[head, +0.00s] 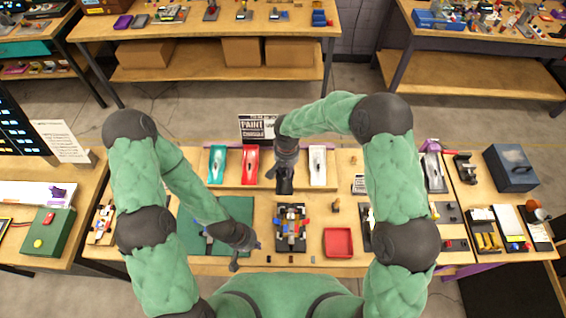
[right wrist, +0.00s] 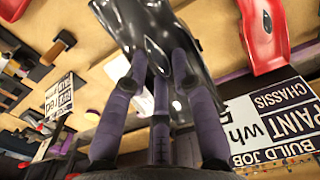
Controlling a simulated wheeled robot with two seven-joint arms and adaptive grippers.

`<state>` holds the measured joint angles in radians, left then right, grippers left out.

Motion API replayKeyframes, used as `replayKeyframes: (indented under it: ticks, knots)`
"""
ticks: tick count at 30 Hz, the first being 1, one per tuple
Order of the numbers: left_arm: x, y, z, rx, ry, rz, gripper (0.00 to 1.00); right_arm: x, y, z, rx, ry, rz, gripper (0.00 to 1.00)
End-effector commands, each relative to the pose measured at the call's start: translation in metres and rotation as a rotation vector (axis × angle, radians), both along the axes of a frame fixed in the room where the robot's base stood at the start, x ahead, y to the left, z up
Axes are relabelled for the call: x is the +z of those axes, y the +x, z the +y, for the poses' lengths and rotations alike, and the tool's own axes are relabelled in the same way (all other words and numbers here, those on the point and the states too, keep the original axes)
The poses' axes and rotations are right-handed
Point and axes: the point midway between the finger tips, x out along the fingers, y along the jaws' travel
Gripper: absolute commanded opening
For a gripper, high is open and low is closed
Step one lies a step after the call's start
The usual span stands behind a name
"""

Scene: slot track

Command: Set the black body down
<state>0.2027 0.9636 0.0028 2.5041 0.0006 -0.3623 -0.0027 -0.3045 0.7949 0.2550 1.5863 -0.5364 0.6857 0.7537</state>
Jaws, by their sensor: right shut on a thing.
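My right gripper (head: 287,163) is shut on the glossy black body (head: 284,186) over the wooden rack at the back of the workbench. The right wrist view shows the black body (right wrist: 146,22) between the gripper's dark fingers (right wrist: 160,100). From these views I cannot tell whether the body touches the rack. In the head view it hangs between the red body (head: 249,166) and the white body (head: 318,166). My left gripper (head: 234,264) is low over the front right edge of the green mat (head: 238,208); its fingers are too small to read.
A teal body (head: 217,163) stands at the rack's left end. A paint sign (head: 257,128) stands behind the rack. A grey-blue box (head: 511,167) is far right.

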Motion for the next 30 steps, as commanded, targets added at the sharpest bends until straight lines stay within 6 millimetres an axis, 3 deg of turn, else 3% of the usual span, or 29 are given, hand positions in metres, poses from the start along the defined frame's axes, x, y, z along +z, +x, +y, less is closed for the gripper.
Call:
replayKeyframes:
  ticks: [6,15,26,30]
  knots:
    - [0.005,0.001,0.0,0.0,0.0,-0.001,0.0,-0.017,0.037,0.001,-0.003,0.001,0.001,0.09]
    - [0.008,0.001,0.0,0.0,0.0,-0.001,0.0,-0.055,0.069,0.003,0.0,0.0,0.002,0.09]
    - [0.009,0.001,0.0,0.0,0.0,-0.001,0.0,-0.075,0.086,0.003,0.0,0.0,0.0,0.09]
    - [0.014,0.0,0.0,0.0,0.0,-0.001,0.0,-0.091,0.087,0.003,0.001,-0.001,0.004,0.09]
